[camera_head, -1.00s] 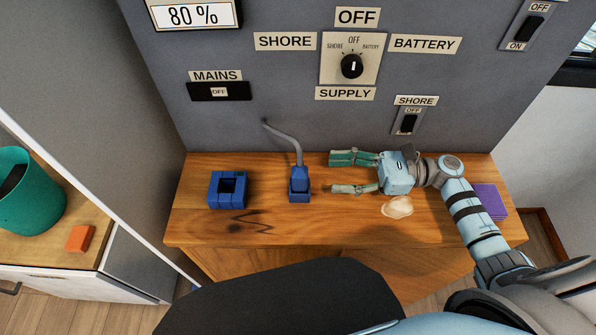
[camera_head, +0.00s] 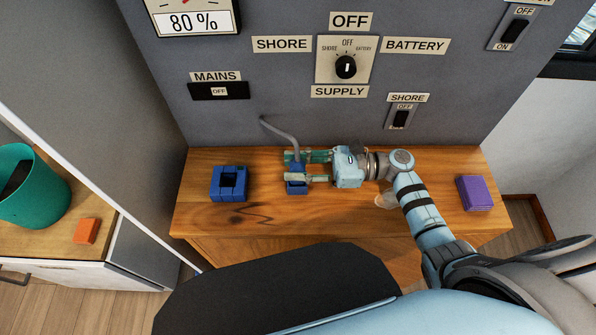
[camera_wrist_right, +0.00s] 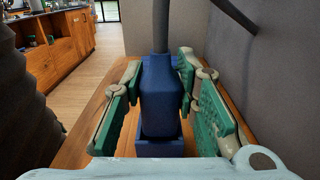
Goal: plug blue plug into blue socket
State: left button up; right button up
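The blue plug (camera_head: 296,168) stands upright in a small blue holder (camera_head: 297,188) on the wooden counter, a grey cable rising from its top. The blue socket (camera_head: 229,195), a square block with a square opening, sits to the left of the plug. My right gripper (camera_head: 298,167) comes in from the right with one finger on the far side of the plug and one on the near side. In the right wrist view, the plug (camera_wrist_right: 162,95) stands between the green finger pads, with gaps beside it; the gripper is open. My left gripper is out of view.
A purple block (camera_head: 475,193) lies at the counter's right end. A pale round item (camera_head: 385,201) is partly hidden under my right arm. The grey switch panel rises behind the counter. An orange block (camera_head: 85,231) and teal bin (camera_head: 32,187) are on a separate left surface.

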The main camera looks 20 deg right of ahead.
grip_shut()
jog(key=shift+r, duration=0.55)
notch_tip(320, 180, up, 19)
jog(key=p, duration=0.1)
notch_tip(320, 180, up, 6)
jog(key=p, duration=0.3)
jog(key=shift+f, duration=0.25)
